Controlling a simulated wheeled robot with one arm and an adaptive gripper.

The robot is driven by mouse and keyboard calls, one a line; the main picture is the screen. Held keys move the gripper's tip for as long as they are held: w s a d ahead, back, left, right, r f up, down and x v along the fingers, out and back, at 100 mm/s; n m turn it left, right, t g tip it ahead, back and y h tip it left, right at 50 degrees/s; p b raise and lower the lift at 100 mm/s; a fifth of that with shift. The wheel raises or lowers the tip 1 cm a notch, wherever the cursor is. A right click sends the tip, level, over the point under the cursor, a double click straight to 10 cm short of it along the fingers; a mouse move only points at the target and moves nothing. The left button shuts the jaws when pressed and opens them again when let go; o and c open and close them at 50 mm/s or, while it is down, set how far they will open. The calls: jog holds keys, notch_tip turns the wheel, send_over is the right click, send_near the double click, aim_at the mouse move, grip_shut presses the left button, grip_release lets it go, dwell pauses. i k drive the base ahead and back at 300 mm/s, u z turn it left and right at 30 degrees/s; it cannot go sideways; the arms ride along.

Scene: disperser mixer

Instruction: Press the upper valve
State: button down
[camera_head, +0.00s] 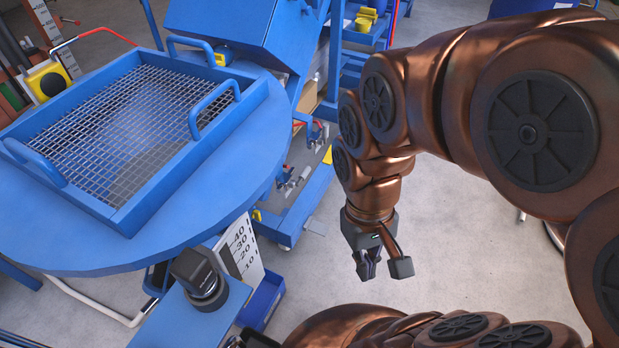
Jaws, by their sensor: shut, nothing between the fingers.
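Small metal valve fittings with red parts (316,136) show on the blue machine frame in the middle of the view, between the round table and my arm. More metal fittings (290,184) sit lower on the same frame. They are small, and I cannot tell for sure which is the upper valve. My gripper (381,268) hangs pointing down over the floor, right of the fittings and lower in the picture. It is shut and empty, apart from the fittings.
A round blue table (150,245) holds a blue tray with a wire mesh (125,125) at the left. A dark camera-like device (199,276) and a blue bin (264,300) stand below it. Bare grey floor (325,235) lies around my gripper.

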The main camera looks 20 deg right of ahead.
aim_at(303, 177)
jog(key=z, duration=0.35)
jog(key=k, duration=1.2)
jog(key=u, duration=0.85)
jog(key=i, duration=0.5)
jog(key=z, duration=0.05)
